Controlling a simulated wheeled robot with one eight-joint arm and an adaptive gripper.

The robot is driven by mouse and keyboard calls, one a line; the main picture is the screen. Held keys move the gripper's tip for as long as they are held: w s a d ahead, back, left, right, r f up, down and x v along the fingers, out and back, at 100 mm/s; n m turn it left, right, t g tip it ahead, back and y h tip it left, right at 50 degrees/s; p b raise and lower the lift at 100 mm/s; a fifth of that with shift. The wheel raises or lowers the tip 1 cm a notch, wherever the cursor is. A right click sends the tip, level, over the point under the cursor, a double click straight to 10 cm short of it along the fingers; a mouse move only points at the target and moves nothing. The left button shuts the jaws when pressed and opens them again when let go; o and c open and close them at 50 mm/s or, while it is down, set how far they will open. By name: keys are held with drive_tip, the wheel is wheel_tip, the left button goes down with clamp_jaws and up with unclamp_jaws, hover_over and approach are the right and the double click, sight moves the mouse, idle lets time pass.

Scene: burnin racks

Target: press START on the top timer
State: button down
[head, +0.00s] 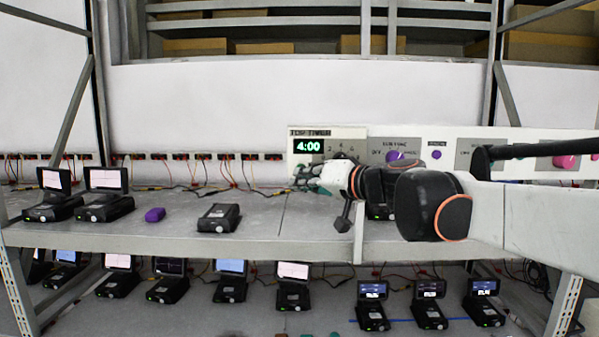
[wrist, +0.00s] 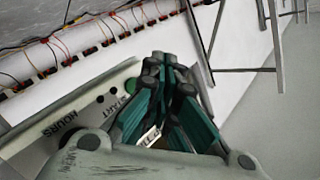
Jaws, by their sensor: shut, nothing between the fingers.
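The top timer (head: 308,132) is a pale panel at the back of the upper shelf, its green display (head: 308,147) reading 4:00. In the wrist view the timer panel (wrist: 88,92) appears tilted, with HOURS lettering and a green START button (wrist: 130,87) beside my fingers. My gripper (head: 305,176) is in front of the timer's lower part in the head view, hiding part of it. The teal fingers of my gripper (wrist: 163,60) are shut and empty. Their tips are close to the button; I cannot tell whether they touch it.
A control panel with a purple knob (head: 395,157) and a pink knob (head: 565,162) continues to the right. A closed black device (head: 219,217), a purple object (head: 155,214) and open-lidded devices stand on the upper shelf. Several more devices fill the lower shelf. Wires run along the back.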

drive_tip(key=shift+w, duration=1)
drive_tip(key=shift+w, duration=0.15)
idle(0.7)
drive_tip(key=shift+w, duration=0.3)
drive_tip(key=shift+w, duration=0.35)
idle(0.8)
drive_tip(key=shift+s, duration=0.8)
drive_tip(key=shift+s, duration=0.1)
drive_tip(key=s, duration=0.5)
idle(0.3)
